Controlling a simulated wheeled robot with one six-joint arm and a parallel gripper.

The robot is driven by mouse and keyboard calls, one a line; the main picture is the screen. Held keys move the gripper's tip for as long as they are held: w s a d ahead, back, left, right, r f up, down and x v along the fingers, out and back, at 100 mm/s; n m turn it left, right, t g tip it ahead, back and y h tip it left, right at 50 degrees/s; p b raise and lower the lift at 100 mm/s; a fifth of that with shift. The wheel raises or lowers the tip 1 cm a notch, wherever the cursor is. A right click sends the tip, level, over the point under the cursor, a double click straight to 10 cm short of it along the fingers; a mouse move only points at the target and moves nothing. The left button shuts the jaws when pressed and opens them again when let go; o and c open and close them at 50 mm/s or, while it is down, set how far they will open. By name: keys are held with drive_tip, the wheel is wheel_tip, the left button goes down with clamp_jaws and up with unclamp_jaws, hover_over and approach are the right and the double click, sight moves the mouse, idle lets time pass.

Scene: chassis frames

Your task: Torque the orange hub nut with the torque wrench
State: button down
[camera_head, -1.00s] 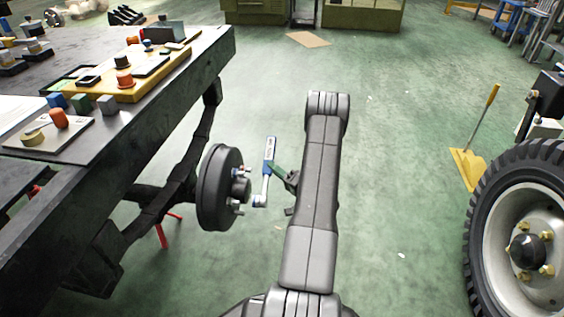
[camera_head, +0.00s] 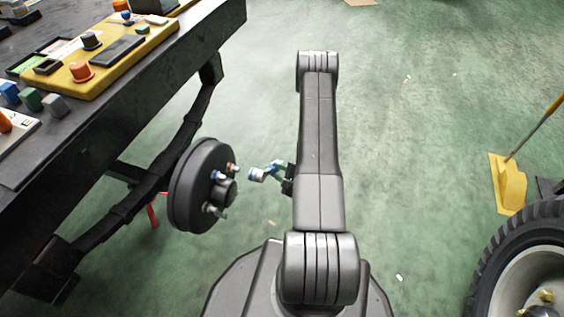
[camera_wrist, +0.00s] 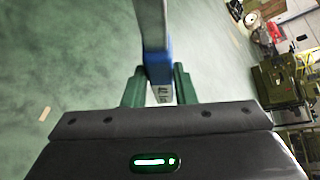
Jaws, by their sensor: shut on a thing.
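My gripper (camera_wrist: 158,88) is shut on the torque wrench (camera_wrist: 151,25), which has a blue part between the green fingers and a grey shaft running up out of the wrist view. In the head view the wrench (camera_head: 257,174) points left toward the wheel hub, its head apart from the hub with a gap of floor between. The black hub drum (camera_head: 190,190) is mounted on the axle at the left, its studs facing right. A small orange-red nut (camera_head: 233,168) sits at its upper right edge, and a blue one (camera_head: 217,175) is beside it.
A dark bench (camera_head: 150,85) with a yellow tray (camera_head: 105,80) and coloured parts stands at the left. A tyre (camera_head: 500,265) is at the lower right, near a yellow dustpan (camera_head: 509,184). The green floor between is clear.

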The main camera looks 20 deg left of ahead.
drive_tip(key=w+a+r+n+t+y+b, duration=0.2)
drive_tip(key=w+a+r+n+t+b, duration=0.1)
drive_tip(key=a+r+n, duration=0.2)
wheel_tip(320, 180, up, 2)
drive_tip(key=shift+a+r+n+t, duration=0.2)
drive_tip(key=shift+n+t, duration=0.1)
drive_tip(key=shift+t, duration=0.1)
idle(0.7)
idle(0.4)
drive_tip(key=shift+b, duration=0.75)
idle(0.7)
drive_tip(key=shift+w+a, duration=0.1)
drive_tip(key=shift+a, duration=0.8)
idle(1.7)
idle(0.4)
drive_tip(key=shift+f+m+g+h, duration=0.3)
drive_tip(key=shift+f+m+g, duration=0.2)
drive_tip(key=shift+f+m, duration=0.75)
drive_tip(key=shift+f, duration=0.1)
